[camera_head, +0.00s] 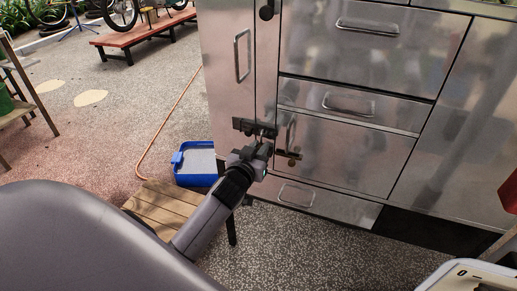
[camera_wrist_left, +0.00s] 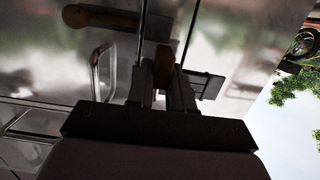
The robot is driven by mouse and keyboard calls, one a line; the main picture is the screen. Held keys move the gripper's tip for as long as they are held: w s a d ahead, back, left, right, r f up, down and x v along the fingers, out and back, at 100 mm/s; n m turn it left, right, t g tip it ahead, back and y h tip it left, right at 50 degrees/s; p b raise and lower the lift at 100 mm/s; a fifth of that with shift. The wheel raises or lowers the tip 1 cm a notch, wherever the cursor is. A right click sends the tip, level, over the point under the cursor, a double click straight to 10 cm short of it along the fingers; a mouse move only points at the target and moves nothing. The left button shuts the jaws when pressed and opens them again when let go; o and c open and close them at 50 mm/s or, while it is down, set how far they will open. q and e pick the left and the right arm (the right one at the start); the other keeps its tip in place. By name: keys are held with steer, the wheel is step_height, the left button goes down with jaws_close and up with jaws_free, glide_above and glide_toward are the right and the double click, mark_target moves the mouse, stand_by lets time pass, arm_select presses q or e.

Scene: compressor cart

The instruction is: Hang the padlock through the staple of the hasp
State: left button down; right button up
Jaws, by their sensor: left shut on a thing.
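My left gripper (camera_head: 264,146) reaches up to the front of the steel cabinet, at the seam beside the drawers. In the left wrist view its two fingers (camera_wrist_left: 166,88) are shut on a small brownish body, the padlock (camera_wrist_left: 165,66). Its shackle cannot be made out. A dark plate, apparently the hasp (camera_head: 247,126), lies on the cabinet just beyond the gripper; it also shows right of the fingers in the left wrist view (camera_wrist_left: 210,86). The staple is hidden or too dark to tell, so I cannot tell whether the shackle passes through it. My right gripper is not in view.
The cabinet (camera_head: 345,155) has several drawers with bar handles. A brass-ended dark latch (camera_head: 290,157) sits close right of the gripper. A wooden stool (camera_head: 165,207) and a blue bin (camera_head: 197,165) stand left. Open speckled floor lies in front.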

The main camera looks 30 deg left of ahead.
arm_select(q)
steer(key=c, duration=0.9)
jaws_free()
steer(key=shift+f, duration=0.1)
steer(key=p+v, duration=0.1)
steer(key=v, duration=0.6)
steer(key=shift+d, duration=0.1)
steer(key=s+d+f+m+g+h+p, duration=0.1)
steer(key=s+d+g+h+p, duration=0.1)
steer(key=s+d+p, duration=0.2)
steer(key=s+d+f+m+g+h+p, duration=0.1)
steer(key=s+d+m+h+p, duration=0.1)
steer(key=s, duration=0.7)
steer(key=s+d+f+m+g+h+p, duration=0.1)
steer(key=s+d+f+m+g+p, duration=0.1)
steer(key=s+d+p, duration=0.3)
steer(key=shift+s+d+g+h+p, duration=0.3)
steer(key=shift+s+d+h, duration=0.1)
steer(key=shift+s+d, duration=0.35)
